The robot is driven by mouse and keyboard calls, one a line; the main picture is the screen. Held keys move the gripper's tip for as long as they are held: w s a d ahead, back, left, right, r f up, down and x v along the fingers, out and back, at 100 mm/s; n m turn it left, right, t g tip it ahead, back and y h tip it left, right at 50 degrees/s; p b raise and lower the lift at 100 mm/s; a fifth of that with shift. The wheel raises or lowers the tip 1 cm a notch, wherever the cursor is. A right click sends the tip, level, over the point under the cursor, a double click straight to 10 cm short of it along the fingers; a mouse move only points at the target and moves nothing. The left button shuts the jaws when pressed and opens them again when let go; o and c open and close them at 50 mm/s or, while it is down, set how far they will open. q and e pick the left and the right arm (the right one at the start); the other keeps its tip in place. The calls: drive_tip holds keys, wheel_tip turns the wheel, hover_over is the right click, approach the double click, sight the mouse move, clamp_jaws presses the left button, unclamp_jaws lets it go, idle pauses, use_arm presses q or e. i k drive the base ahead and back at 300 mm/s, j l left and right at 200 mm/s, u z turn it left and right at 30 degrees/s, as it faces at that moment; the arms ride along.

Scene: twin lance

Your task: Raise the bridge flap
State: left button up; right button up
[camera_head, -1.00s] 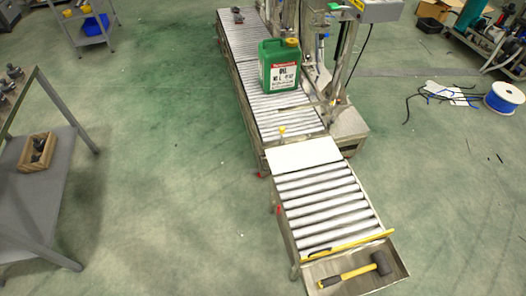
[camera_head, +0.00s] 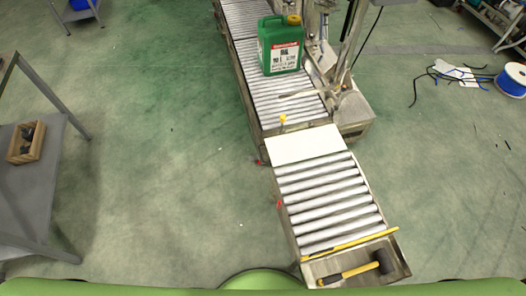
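The flat white plate (camera_head: 305,146) that looks like the bridge flap lies level across the joint between two roller conveyor sections. The far roller section (camera_head: 292,110) runs up and away from it, and the near roller section (camera_head: 325,205) runs toward me. A small yellow-topped knob (camera_head: 283,118) stands just beyond the plate's far left edge. Neither of my grippers shows in the head view.
A green canister (camera_head: 280,48) with a yellow cap stands on the far rollers. A yellow bar (camera_head: 350,244) crosses the near end, with a mallet (camera_head: 352,271) in the end tray. A grey table (camera_head: 25,200) stands left, with open floor between.

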sight(284, 149)
drive_tip(key=i+j+z, duration=0.15)
drive_tip(key=j+z, duration=0.15)
drive_tip(key=i+j+z, duration=0.1)
drive_tip(key=j+z, duration=0.25)
drive_tip(key=i+j+z, duration=0.4)
drive_tip(key=j, duration=0.15)
drive_tip(key=j+z, duration=0.2)
drive_tip(key=j, duration=0.05)
